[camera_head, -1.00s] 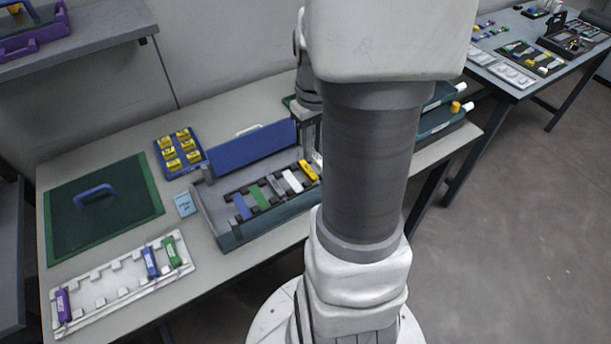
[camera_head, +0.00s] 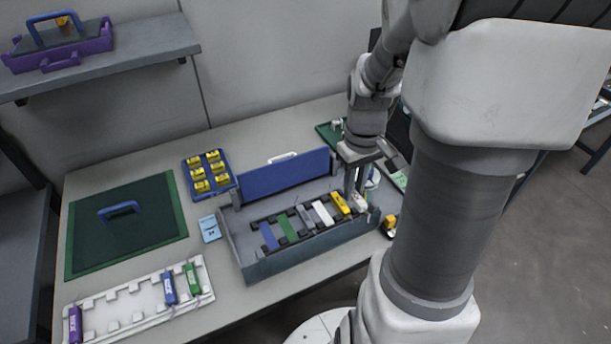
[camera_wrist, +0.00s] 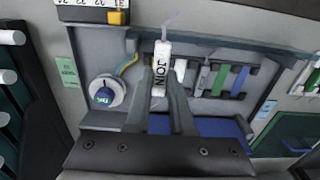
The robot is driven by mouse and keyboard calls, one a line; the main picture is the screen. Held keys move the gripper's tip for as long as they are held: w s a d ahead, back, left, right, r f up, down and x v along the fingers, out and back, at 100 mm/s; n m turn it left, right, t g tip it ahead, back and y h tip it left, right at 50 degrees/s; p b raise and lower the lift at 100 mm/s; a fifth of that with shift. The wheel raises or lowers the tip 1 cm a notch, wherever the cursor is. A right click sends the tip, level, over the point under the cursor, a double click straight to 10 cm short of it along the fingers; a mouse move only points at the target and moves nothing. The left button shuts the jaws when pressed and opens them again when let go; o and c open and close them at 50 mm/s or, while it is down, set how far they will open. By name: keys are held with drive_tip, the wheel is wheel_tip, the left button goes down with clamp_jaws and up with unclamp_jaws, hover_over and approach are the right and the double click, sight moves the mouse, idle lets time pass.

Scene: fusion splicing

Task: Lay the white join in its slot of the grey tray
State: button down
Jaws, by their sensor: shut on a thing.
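The white join (camera_wrist: 160,72), a slim white piece with black "JOIN" lettering, is between my gripper's (camera_wrist: 161,85) fingers in the wrist view, a thin pale fibre at its far end. In the head view my gripper (camera_head: 357,190) points down at the right end of the grey tray (camera_head: 262,268), with the join (camera_head: 361,203) at its fingertips. The open tray has a raised blue lid (camera_head: 285,177) and a dark rack with blue, green, grey, white and yellow strips. The join is right of the yellow strip (camera_head: 340,203). I cannot tell whether it touches the tray.
A round white reel (camera_wrist: 105,94) with a coloured cable is beside the join in the wrist view. A pale rack (camera_head: 140,305) with purple, blue and green pieces lies front left. A blue holder (camera_head: 210,172) with yellow pieces and a green mat (camera_head: 130,225) are left of the tray.

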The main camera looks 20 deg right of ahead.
drive_tip(key=b, duration=0.1)
hover_over(321, 211)
wheel_tip(321, 211, down, 4)
drive_tip(key=shift+f, duration=0.1)
drive_tip(key=shift+f+b, duration=0.6)
drive_tip(key=shift+f, duration=1.35)
drive_tip(key=shift+f, duration=0.15)
drive_tip(key=c, duration=0.8)
unclamp_jaws()
wheel_tip(321, 211, up, 12)
drive_tip(key=p, duration=0.3)
drive_tip(key=shift+r, duration=0.2)
